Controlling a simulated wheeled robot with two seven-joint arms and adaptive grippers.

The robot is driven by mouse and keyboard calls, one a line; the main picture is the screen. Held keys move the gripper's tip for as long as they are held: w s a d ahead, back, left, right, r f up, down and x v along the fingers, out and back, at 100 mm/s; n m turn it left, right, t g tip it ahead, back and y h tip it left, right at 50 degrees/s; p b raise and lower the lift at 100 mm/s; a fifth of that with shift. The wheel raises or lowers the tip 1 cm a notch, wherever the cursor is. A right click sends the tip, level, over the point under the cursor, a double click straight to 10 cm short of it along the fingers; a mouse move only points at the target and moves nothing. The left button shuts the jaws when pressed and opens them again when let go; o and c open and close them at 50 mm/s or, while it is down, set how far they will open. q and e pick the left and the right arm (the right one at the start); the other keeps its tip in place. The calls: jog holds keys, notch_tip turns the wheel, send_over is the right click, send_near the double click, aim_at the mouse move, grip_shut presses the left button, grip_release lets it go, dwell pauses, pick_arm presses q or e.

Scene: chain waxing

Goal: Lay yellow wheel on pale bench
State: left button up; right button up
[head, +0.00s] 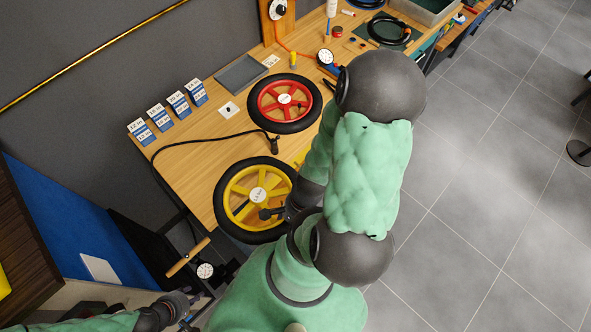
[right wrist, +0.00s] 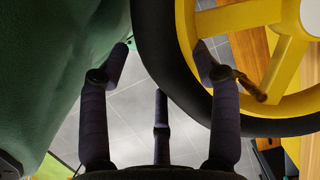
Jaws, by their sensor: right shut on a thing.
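The yellow wheel (head: 257,195) with a black tyre is over the near left part of the pale wooden bench (head: 190,162), its tyre reaching past the bench's front edge. Whether it touches the top cannot be told. My right gripper (right wrist: 163,62) is shut on its rim: in the right wrist view the tyre and yellow rim (right wrist: 187,35) pass between the fingers. In the head view that gripper is mostly hidden by my arm. My left gripper (head: 188,312) is low at the bottom left, apart from the wheel; its fingers are too small to read.
A red wheel (head: 268,102) lies behind the yellow one. A black hose (head: 205,138) crosses the bench. Several small blue-and-white boxes (head: 180,103) and a grey tray (head: 241,74) line the back. A pump handle with gauge (head: 204,270) stands by my left gripper.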

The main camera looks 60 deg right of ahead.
aim_at(237, 177)
jog(key=shift+w+d+f+p, duration=0.1)
jog(key=shift+w+d+p, duration=0.85)
jog(key=shift+w, duration=1.8)
jog(key=shift+w+d+f+p, duration=0.1)
jog(key=shift+w+d+p, duration=0.25)
jog(key=shift+w+p, duration=1.8)
jog(key=shift+w+d+f+p, duration=0.1)
jog(key=shift+w+d+p, duration=0.55)
jog(key=shift+w, duration=2.65)
jog(key=shift+w+d+f+b, duration=0.35)
jog(key=shift+w+f+b, duration=0.25)
jog(key=shift+w, duration=0.75)
jog(key=shift+w+d+f+b, duration=0.4)
jog(key=shift+w+f, duration=0.45)
jog(key=shift+w, duration=0.55)
jog(key=shift+w+d+f+b, duration=0.25)
jog(key=shift+w+f+b, duration=0.4)
jog(key=shift+w, duration=0.7)
jog(key=shift+f+b, duration=0.45)
jog(key=shift+f, duration=0.4)
jog(key=o, duration=1.7)
